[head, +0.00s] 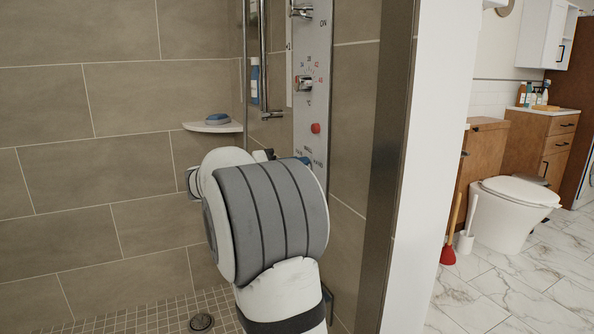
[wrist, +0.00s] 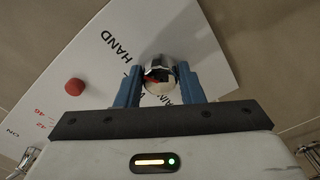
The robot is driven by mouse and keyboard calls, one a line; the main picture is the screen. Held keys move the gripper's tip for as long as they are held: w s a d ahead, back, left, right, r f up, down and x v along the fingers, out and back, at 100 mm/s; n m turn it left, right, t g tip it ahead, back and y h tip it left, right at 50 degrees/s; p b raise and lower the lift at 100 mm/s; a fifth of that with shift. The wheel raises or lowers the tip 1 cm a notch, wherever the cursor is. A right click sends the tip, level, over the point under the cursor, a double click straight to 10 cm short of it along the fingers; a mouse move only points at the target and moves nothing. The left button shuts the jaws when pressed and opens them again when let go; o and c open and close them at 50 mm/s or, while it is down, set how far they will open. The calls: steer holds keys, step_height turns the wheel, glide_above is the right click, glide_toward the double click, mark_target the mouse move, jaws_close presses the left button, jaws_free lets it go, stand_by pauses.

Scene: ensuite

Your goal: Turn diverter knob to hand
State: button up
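The diverter knob (wrist: 159,74) is a round chrome knob low on the white shower panel (head: 313,60). In the wrist view it fills the gap between the blue fingers of my gripper (wrist: 157,80), one finger on each side, with both appearing to touch it. The word HAND (wrist: 121,45) shows on the panel (wrist: 185,35) to the upper left of the knob. Other lettering by the knob is partly covered by the fingers. In the head view my arm hides the knob and most of my gripper; a bit of blue finger (head: 305,160) shows.
A red button (head: 315,128) and the temperature knob (head: 303,83) are above on the panel. A corner shelf (head: 214,127) with a blue item is at left. A wall edge (head: 430,170) stands close right of my arm. A toilet (head: 512,212) and red plunger (head: 448,255) are beyond.

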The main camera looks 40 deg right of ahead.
steer(key=o, duration=0.4)
steer(key=shift+o, duration=0.2)
steer(key=shift+a, duration=0.1)
steer(key=p+v, duration=0.2)
steer(key=v, duration=0.5)
steer(key=shift+a, duration=0.35)
steer(key=shift+r, duration=0.1)
steer(key=s+a+r+n+t+y+p, duration=0.3)
steer(key=s+a+y+p, duration=0.5)
steer(key=p, duration=0.7)
steer(key=s+a+r+n+t+y+p, duration=0.4)
steer(key=s+a+y+p, duration=0.5)
steer(key=s+a+p, duration=0.4)
steer(key=a+r+n+p, duration=0.1)
steer(key=r+p, duration=0.1)
steer(key=shift+a+n+p, duration=0.3)
steer(key=shift+n, duration=0.1)
